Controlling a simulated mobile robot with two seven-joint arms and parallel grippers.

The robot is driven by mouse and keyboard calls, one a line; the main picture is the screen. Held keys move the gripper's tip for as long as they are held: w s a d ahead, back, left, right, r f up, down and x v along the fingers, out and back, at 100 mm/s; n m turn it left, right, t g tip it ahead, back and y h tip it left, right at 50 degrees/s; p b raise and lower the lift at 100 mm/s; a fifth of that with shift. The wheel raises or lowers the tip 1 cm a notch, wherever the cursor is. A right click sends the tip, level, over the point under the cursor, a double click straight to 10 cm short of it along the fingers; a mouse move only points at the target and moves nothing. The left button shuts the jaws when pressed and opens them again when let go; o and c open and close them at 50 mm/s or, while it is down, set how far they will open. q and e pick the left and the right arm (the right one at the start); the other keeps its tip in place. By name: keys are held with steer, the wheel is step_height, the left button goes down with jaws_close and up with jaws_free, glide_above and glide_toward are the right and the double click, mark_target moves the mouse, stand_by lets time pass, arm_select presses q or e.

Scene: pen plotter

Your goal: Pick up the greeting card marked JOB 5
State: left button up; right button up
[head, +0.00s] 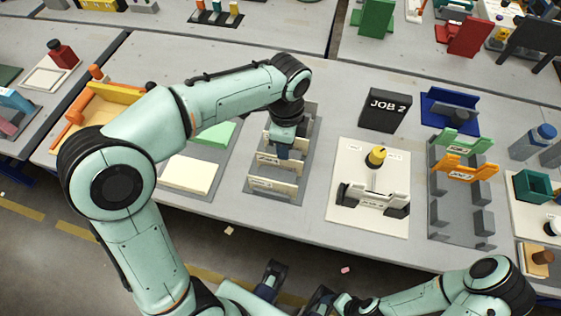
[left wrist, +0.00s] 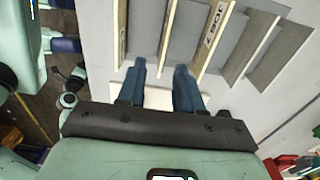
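A grey rack (head: 311,137) on the table holds several upright cream cards; the front one (head: 273,185) faces me. My left gripper (head: 283,152) points down into the rack's middle and back part. In the left wrist view, its two blue fingers (left wrist: 162,72) are apart, with a cream card (left wrist: 170,38) running down between them. To the right there stands a card with a black JOB label (left wrist: 213,35); its number is not clear. Another labelled card (left wrist: 122,30) is at the left. I cannot read which card is JOB 5.
A black JOB 2 block (head: 387,110) stands behind a white board (head: 345,160) with a yellow knob (head: 376,156). An orange card (head: 466,170) stands in a grey stand farther right. Green and cream stacks (head: 190,174) lie left of the rack.

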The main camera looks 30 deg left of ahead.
mark_target(279, 164)
arm_select(q)
steer(key=f, duration=0.2)
steer(key=a+f, duration=0.1)
steer(key=f, duration=0.2)
steer(key=f+b, duration=0.1)
steer(key=f, duration=0.1)
steer(key=shift+w+a+f, duration=0.15)
steer(key=shift+f, duration=0.55)
jaws_close()
